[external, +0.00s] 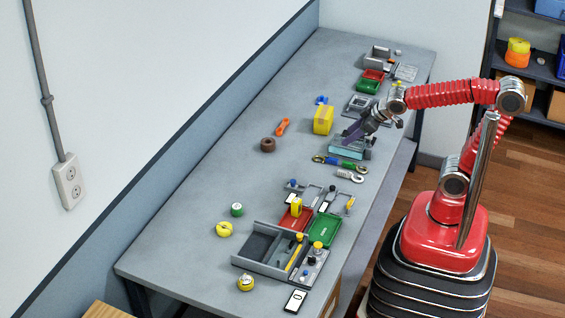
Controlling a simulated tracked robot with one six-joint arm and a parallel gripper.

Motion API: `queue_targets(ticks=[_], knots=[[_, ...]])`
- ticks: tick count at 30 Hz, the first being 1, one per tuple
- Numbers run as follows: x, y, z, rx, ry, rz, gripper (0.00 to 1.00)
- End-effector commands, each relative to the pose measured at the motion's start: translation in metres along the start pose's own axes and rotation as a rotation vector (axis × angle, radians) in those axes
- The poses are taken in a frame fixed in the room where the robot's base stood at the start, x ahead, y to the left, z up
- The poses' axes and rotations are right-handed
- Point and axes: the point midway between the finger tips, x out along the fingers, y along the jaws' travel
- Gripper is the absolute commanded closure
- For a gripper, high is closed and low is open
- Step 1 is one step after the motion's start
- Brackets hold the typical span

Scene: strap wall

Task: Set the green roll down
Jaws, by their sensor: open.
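A small green roll (237,210) with a pale centre rests on the grey bench (190,225), left of the grey organiser. My gripper (351,137) is open, well to the right of and farther back than the green roll. It is low over a pale blue-green box-like thing (347,151) near the bench's right edge. The fingers are small and dark here, and nothing shows between them. Whether they touch the box-like thing I cannot tell.
A yellow roll (224,229) lies close to the green one, and a brown roll (267,145) lies farther back. A yellow block (323,120) stands left of my gripper. The grey organiser (262,268) holds tools at the front. The bench's left side is mostly clear.

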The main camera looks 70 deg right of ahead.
Motion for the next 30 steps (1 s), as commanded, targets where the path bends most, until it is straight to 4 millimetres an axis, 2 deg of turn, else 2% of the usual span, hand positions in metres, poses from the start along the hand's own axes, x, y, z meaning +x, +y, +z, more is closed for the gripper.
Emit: queue_targets(ticks=[1, 6, 13, 18, 30], knots=[[-0.012, 0.003, 0.011, 0.014, -0.015, 0.001, 0.49], [-0.044, 0.005, 0.052, 0.056, -0.09, -0.016, 0.49], [-0.076, -0.002, 0.099, 0.088, -0.171, -0.056, 0.49], [-0.082, -0.004, 0.109, 0.092, -0.191, -0.068, 0.49], [-0.082, -0.004, 0.108, 0.092, -0.19, -0.067, 0.49]])
